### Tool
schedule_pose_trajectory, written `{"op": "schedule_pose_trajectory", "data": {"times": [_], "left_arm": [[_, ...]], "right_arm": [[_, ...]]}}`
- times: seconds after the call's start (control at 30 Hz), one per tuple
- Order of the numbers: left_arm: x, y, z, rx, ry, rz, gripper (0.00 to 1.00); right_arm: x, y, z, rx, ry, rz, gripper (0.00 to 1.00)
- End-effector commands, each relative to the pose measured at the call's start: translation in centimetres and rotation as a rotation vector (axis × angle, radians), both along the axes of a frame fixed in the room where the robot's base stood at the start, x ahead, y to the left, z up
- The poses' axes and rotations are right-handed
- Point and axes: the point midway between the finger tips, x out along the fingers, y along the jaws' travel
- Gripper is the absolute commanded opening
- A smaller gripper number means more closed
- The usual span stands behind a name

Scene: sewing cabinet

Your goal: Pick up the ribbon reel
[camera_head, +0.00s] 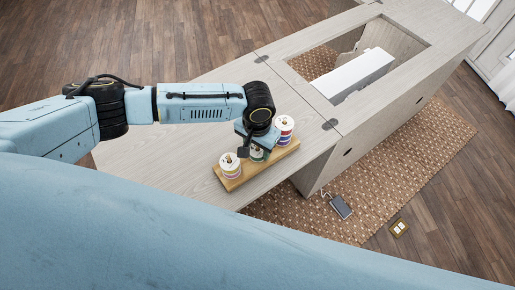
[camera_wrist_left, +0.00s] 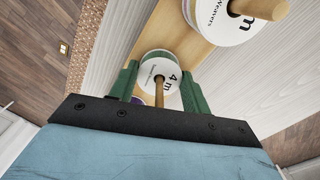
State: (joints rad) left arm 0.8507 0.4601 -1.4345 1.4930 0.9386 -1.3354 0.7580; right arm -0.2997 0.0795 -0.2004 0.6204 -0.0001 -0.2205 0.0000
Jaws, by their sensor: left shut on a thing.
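My left gripper (camera_head: 257,150) is over the middle of a wooden board (camera_head: 236,183) on the cabinet's leaf. Its fingers are shut on the middle ribbon reel (camera_head: 257,155), which is partly hidden by the gripper in the head view. In the left wrist view the green fingers of the gripper (camera_wrist_left: 160,92) lie on both sides of this reel (camera_wrist_left: 152,72), whose white top reads "4 m". A wooden peg shows at its centre. I cannot tell whether the reel is raised off the board. My right gripper is not in view.
One reel (camera_head: 231,165) stands close on the left and another (camera_head: 285,129) close on the right of the held one. The leaf (camera_head: 140,153) is clear to the left. Beyond it the cabinet has an opening with a white machine (camera_head: 352,76). A pedal (camera_head: 341,207) lies on the rug.

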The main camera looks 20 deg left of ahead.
Motion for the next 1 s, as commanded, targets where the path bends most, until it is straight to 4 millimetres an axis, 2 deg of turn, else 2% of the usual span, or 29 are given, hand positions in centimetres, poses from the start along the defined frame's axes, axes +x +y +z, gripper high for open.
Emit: {"op": "schedule_pose_trajectory", "data": {"times": [0.17, 0.37, 1.0], "left_arm": [[0.0, 0.0, 0.6, 0.0, -0.001, 0.0, 0.26], [0.1, 0.0, 3.0, -0.001, -0.002, 0.0, 0.26], [0.1, 0.0, 15.6, -0.002, -0.003, 0.0, 0.26]], "right_arm": [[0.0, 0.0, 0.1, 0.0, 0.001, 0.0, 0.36], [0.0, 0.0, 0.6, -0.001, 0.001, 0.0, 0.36], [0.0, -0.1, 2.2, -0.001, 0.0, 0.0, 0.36]]}}
